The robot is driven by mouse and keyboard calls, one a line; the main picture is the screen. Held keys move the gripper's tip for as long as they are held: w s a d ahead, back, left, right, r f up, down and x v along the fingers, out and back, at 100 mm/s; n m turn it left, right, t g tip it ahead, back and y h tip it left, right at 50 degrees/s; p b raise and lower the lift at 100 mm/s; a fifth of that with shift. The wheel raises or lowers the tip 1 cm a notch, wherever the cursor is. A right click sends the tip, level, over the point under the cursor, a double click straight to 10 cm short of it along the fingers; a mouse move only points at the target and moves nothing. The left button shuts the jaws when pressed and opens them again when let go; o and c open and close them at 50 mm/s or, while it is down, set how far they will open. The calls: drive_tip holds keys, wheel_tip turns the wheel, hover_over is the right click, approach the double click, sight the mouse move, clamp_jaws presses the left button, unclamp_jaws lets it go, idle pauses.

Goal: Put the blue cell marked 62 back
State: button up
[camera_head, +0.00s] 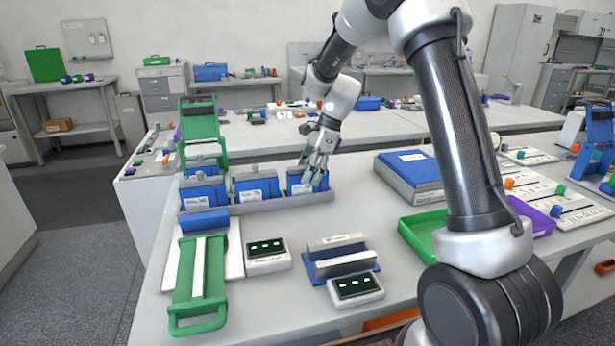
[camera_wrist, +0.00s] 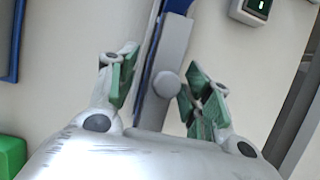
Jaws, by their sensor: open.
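Three blue cells with white labels stand upright side by side in a grey rack (camera_head: 268,207): a left one (camera_head: 203,191), a middle one (camera_head: 255,182) and a right one (camera_head: 296,181). The label writing is too small to read, so I cannot tell which is marked 62. My gripper (camera_head: 316,178) is at the right cell and partly hides it. In the wrist view my gripper (camera_wrist: 160,78) is open, its green-padded fingers on either side of a round grey knob (camera_wrist: 168,84) on a grey and blue body. The fingers look apart from the knob.
In front are a green handled frame (camera_head: 198,285) with a blue block (camera_head: 205,221), two display boxes (camera_head: 267,262) (camera_head: 356,290) and a blue-and-grey fixture (camera_head: 340,261). A large blue-topped box (camera_head: 411,168) and a green tray (camera_head: 413,236) stand right of the rack.

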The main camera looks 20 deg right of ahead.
drive_tip(key=v, duration=1)
drive_tip(key=shift+d+r, duration=0.15)
drive_tip(key=shift+r, duration=0.05)
drive_tip(key=shift+s+d+r, duration=0.1)
drive_tip(key=shift+s+r, duration=0.1)
drive_tip(key=shift+r, duration=0.05)
drive_tip(key=s+d+r+n+t+h, duration=0.1)
drive_tip(key=s+d+r+n, duration=0.3)
drive_tip(key=s, duration=0.5)
drive_tip(key=s+d+r+n+t+h, duration=0.1)
drive_tip(key=s+r+n, duration=0.35)
drive_tip(key=s, duration=0.45)
drive_tip(key=s+d+f+n+t+h, duration=0.1)
drive_tip(key=s+d+f+n, duration=0.1)
drive_tip(key=s+n, duration=0.2)
drive_tip(key=s+d+f+n+t+h, duration=0.1)
drive_tip(key=s+n, duration=0.4)
drive_tip(key=s, duration=0.6)
drive_tip(key=shift+s+d+f, duration=0.3)
drive_tip(key=shift+d+f, duration=0.4)
drive_tip(key=shift+d, duration=0.4)
drive_tip(key=shift+n, duration=0.25)
